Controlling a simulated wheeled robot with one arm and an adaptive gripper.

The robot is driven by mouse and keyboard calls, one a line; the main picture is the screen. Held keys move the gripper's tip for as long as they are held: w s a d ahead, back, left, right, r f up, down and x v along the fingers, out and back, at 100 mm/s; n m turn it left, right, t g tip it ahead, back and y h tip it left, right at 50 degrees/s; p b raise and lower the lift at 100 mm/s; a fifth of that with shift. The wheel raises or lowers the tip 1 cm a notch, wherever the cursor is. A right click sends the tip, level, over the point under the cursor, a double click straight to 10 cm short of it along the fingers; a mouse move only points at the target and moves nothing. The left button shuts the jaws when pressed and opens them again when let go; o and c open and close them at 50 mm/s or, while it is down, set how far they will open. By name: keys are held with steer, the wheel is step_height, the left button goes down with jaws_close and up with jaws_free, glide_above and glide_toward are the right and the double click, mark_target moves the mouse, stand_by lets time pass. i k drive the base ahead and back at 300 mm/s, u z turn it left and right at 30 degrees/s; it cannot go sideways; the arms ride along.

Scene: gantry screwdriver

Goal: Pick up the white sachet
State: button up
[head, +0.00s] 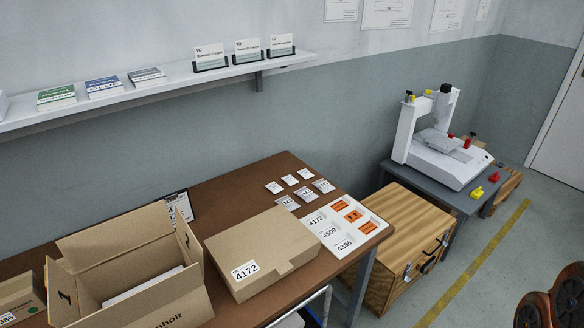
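Several small flat sachets lie in two rows on the brown table, near its back right part, in the head view. The back row holds three white sachets, at the left (274,187), the middle (290,180) and the right (305,174). The front row holds three greyer, silvery sachets with white labels, at the left (287,203), the middle (305,194) and the right (323,186). Their print is too small to read. My gripper is not in view.
A closed carton marked 4172 (262,250) and a white label sheet (345,224) lie in front of the sachets. An open carton (130,270) stands left. A wall shelf (170,91) runs above. Bare brown tabletop (235,190) lies left of the sachets. A wooden case (395,240) stands right.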

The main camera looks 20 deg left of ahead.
mark_target(273, 187)
steer(key=i, duration=1.6)
steer(key=u, duration=2.8)
